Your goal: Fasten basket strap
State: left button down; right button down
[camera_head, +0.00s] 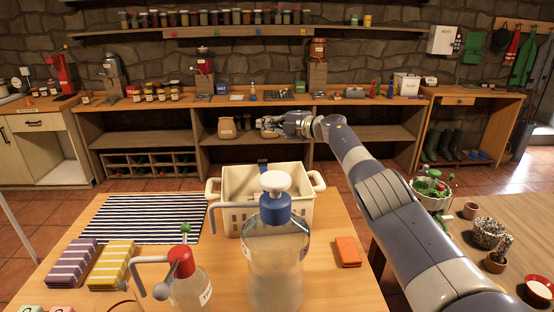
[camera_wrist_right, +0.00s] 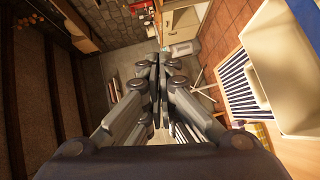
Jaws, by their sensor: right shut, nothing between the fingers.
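The cream basket (camera_head: 240,182) stands on the wooden table, with a handle at each side. A dark blue strap piece (camera_head: 262,164) shows at the middle of its far rim; whether it is fastened cannot be told. A tall jar hides part of the basket's front. My right gripper (camera_head: 268,125) is shut and empty, beyond and above the far rim, apart from the basket. In the right wrist view its fingers (camera_wrist_right: 154,75) are together, with the basket (camera_wrist_right: 290,50) off to the right. My left gripper is not in view.
The blue-topped jar (camera_head: 275,250) and red-topped bottle (camera_head: 188,285) stand in front of the basket. A striped mat (camera_head: 150,217), striped packs (camera_head: 110,263) and an orange block (camera_head: 348,251) lie on the table. A workbench (camera_head: 300,99) with shelves stands behind.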

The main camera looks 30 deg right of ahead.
jog(key=shift+s+d, duration=0.1)
dwell(0.4)
jog(key=v, duration=1.1)
jog(key=shift+s, duration=0.4)
jog(key=shift+d, duration=0.1)
